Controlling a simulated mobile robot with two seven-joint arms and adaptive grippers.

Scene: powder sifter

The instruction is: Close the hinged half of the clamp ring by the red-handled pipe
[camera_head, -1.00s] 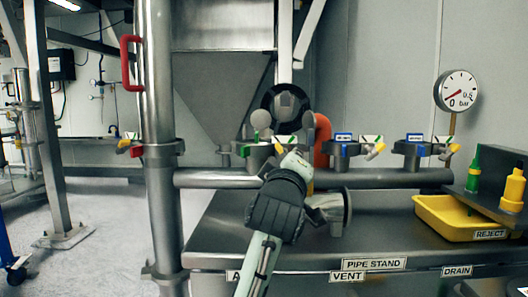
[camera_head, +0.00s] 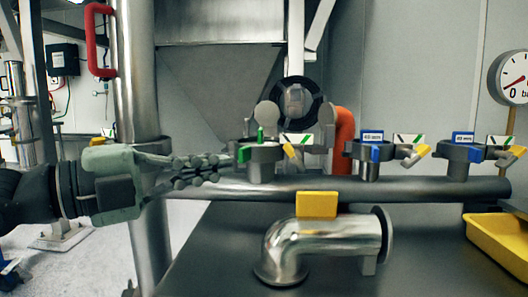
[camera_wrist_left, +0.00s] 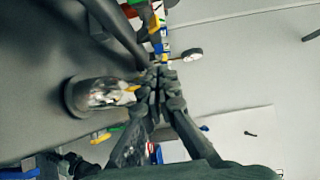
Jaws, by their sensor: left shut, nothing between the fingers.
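The red-handled pipe is the upright steel pipe (camera_head: 136,75) at the left of the head view, with a red handle (camera_head: 94,40) near its top. A clamp ring (camera_head: 152,143) sits around this pipe. My left gripper (camera_head: 206,168) comes in from the left across the pipe, just below the ring in the picture, and covers part of it. Its fingers are together and empty, pointing right. The ring's hinged half and clasp are mostly hidden, so I cannot tell its position. In the left wrist view the fingers (camera_wrist_left: 160,78) also show together. My right gripper is not in view.
A steel elbow (camera_head: 325,240) with a yellow tag stands on the dark bench (camera_head: 420,270). A horizontal pipe (camera_head: 400,190) carries several other clamps, the nearest with a green tab (camera_head: 262,155). A yellow tray (camera_head: 497,243) is at right.

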